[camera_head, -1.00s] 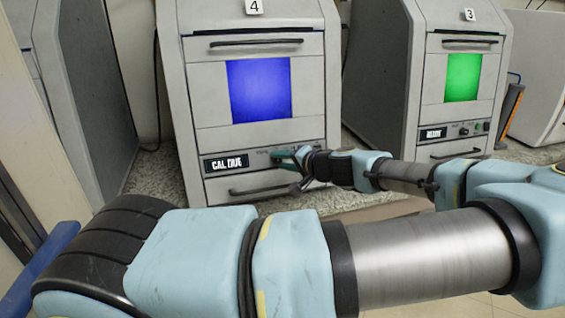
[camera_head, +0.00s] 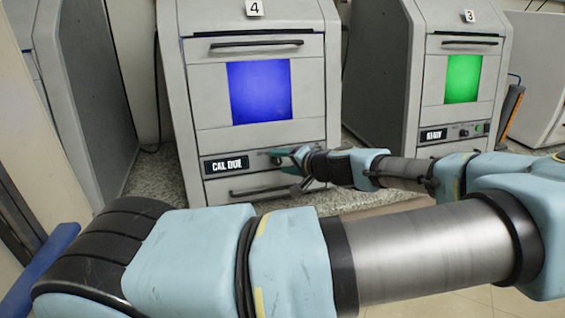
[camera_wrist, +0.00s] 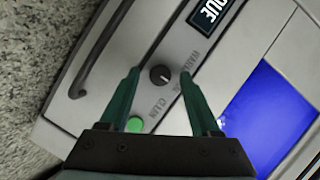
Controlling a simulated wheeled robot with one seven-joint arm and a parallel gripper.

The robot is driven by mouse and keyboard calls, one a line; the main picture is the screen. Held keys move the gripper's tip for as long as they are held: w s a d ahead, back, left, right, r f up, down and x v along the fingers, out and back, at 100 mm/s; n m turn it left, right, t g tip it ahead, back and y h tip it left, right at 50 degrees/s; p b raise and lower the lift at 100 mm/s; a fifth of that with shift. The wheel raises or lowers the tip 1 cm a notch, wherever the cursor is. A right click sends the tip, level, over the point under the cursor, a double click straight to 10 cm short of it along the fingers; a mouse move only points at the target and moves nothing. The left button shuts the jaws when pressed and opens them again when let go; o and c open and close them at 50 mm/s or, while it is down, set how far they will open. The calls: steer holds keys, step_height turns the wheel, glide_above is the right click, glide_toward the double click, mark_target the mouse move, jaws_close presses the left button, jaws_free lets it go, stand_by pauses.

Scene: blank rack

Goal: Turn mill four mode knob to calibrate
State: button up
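Mill four (camera_head: 200,80) is the grey machine with the "4" tag (camera_head: 254,8), a lit blue screen (camera_head: 259,91) and a label reading "CAL DUE" (camera_head: 226,164). In the wrist view its dark round mode knob (camera_wrist: 160,74) sits on the panel with small lettering beside it, partly legible. A green button (camera_wrist: 135,124) is close to the knob. My gripper (camera_wrist: 158,72) is open, with one teal finger on each side of the knob and gaps visible between. Whether the fingers are level with the knob in depth cannot be told. In the head view my gripper (camera_head: 290,158) covers the knob.
Mill three (camera_head: 415,60) stands to the right with a green screen (camera_head: 462,78) and a "READY" label. Mill four's lower handle (camera_wrist: 100,50) and upper handle (camera_head: 257,43) stick out. My arm crosses the front of the scene.

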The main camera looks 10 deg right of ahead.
steer(key=shift+s, duration=0.1)
steer(key=b+v, duration=0.2)
steer(key=v, duration=0.8)
steer(key=shift+s+d+r, duration=0.2)
steer(key=s+a+f+n+g+h, duration=0.1)
steer(key=s+a+f+n+g, duration=0.15)
steer(key=a+f+g, duration=0.5)
steer(key=s+a+f+n+g+h, duration=0.1)
steer(key=s+a+f+n+g, duration=0.2)
steer(key=a, duration=0.7)
steer(key=a+r+h, duration=0.4)
steer(key=r, duration=0.6)
steer(key=shift+n+h, duration=0.35)
steer(key=shift+h, duration=0.05)
steer(key=shift+a+f+t, duration=0.1)
steer(key=shift+t, duration=0.15)
stand_by(0.3)
